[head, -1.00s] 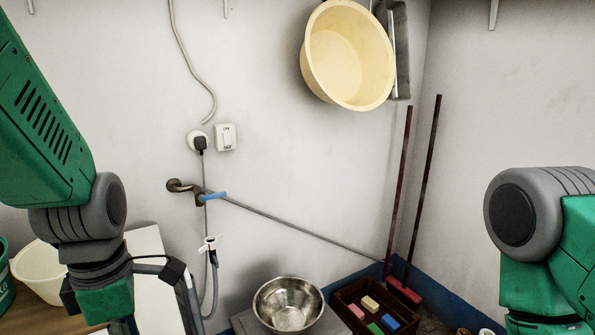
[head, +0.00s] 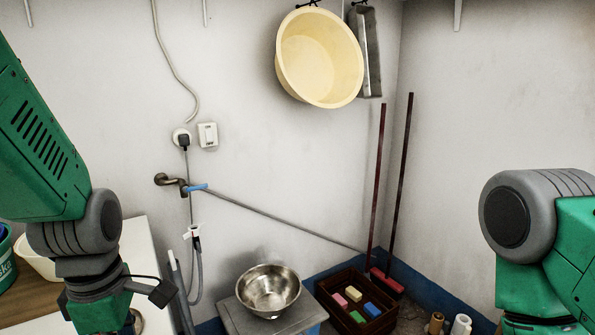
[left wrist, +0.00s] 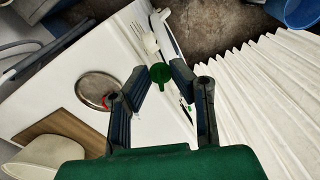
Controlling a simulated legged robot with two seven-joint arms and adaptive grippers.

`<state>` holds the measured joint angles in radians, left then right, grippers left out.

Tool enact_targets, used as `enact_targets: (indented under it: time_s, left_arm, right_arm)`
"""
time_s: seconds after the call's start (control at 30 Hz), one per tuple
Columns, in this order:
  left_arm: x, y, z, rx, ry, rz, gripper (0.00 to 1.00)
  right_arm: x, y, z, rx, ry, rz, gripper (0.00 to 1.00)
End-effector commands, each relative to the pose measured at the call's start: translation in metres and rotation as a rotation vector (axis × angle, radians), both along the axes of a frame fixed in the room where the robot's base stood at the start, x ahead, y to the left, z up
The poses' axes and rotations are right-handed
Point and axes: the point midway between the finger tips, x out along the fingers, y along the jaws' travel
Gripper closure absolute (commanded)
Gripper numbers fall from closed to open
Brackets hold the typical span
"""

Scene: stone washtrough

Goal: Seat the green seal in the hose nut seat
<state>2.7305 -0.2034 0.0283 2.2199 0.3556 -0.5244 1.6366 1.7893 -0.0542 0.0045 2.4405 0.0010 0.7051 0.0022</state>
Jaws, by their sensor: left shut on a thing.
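In the left wrist view my left gripper (left wrist: 160,78) is shut on the small round green seal (left wrist: 161,72), held between its fingertips above a white surface. In the head view my left arm comes in from the left; its fingers are hidden below the frame. A grey hose with a white and red fitting at its end (head: 193,233) hangs on the wall below the tap. I cannot tell whether this fitting is the hose nut seat. The seal is apart from that fitting. My right arm shows at the right, its gripper out of view.
The white trough top (head: 140,255) shows behind my left arm. A metal bowl (head: 268,290) stands on a grey stand. A dark crate (head: 329,299) holds several coloured blocks. A tap (head: 170,181) sticks out of the wall. A ribbed white surface (left wrist: 265,95) lies at the right in the wrist view.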

Motion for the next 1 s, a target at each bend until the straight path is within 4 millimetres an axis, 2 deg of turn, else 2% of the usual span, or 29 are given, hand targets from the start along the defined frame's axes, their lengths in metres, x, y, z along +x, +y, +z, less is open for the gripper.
enact_targets:
  time_s: [0.27,0.37,0.6,0.8,1.0]
  left_arm:
    - [0.0,0.003,-0.021,-0.006,0.002,-0.357,0.89]
    - [0.001,0.001,-0.032,-0.005,0.005,-0.56,0.89]
    - [0.004,-0.003,-0.07,-0.008,0.009,-1.221,0.89]
    - [0.005,-0.008,-0.093,-0.008,0.009,-1.645,0.89]
    - [0.006,-0.01,-0.103,-0.006,0.009,-1.825,0.89]
  right_arm:
    - [0.0,0.0,0.0,0.0,0.0,0.001,0.6]
    - [0.0,0.0,0.0,0.0,0.0,0.001,0.6]
    - [0.0,0.0,0.0,0.0,0.0,0.001,0.6]
    - [0.0,0.0,0.0,0.0,0.0,0.0,0.6]
    - [0.0,0.0,0.0,0.0,0.0,0.0,0.6]
